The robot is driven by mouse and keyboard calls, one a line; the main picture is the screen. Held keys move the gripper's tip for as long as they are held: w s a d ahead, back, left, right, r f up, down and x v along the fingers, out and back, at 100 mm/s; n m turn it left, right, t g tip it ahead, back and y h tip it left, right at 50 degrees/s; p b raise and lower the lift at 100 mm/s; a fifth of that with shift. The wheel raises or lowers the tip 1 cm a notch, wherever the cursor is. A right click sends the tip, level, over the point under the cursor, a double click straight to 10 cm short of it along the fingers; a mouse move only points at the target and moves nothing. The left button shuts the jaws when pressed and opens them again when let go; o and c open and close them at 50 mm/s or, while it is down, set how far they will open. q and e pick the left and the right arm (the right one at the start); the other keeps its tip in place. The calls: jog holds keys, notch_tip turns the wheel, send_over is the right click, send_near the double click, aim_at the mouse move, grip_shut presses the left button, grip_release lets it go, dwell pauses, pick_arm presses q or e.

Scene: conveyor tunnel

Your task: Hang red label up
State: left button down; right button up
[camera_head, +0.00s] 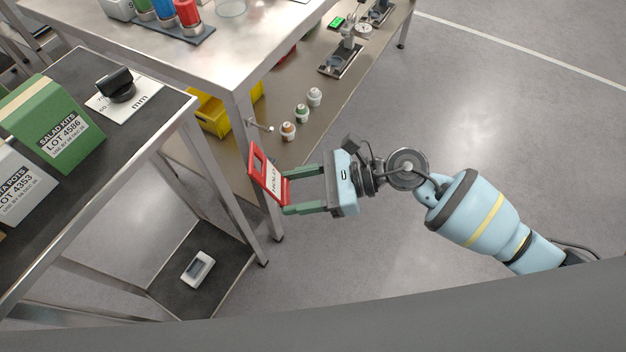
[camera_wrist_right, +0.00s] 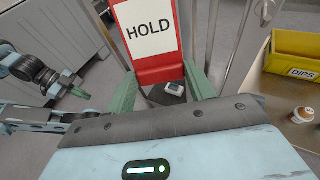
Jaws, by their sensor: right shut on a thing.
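The red label (camera_head: 282,189) has a white panel reading HOLD and an opening in its upper end. My right gripper (camera_head: 287,191) is shut on it by its lower part, in front of the steel table's leg. In the right wrist view the label (camera_wrist_right: 147,68) stands upright between the green fingers. A small metal peg (camera_head: 262,127) sticks out from the table leg, above the label and apart from it. My left arm's green-fingered gripper (camera_wrist_right: 77,90) shows at the left of the right wrist view, too small to judge its jaws.
The steel table (camera_head: 232,75) stands behind the label. A yellow bin (camera_head: 215,115) and several small jars (camera_head: 302,113) sit on its lower shelf. A dark-topped table (camera_head: 95,160) with a green carton (camera_head: 52,128) is at left. Floor right of my arm is clear.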

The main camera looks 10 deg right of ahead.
jog(key=w+d+f+m+t+b, duration=0.3)
jog(key=w+f+m+t+b, duration=0.2)
jog(key=f+t, duration=0.4)
jog(key=w+m+t, duration=0.1)
jog(key=w, duration=0.1)
jog(key=shift+w+d, duration=0.35)
jog(key=shift+d, duration=0.05)
jog(key=x, duration=0.3)
jog(key=shift+w+a, duration=0.1)
jog(key=shift+a, duration=0.1)
jog(key=shift+a, duration=0.1)
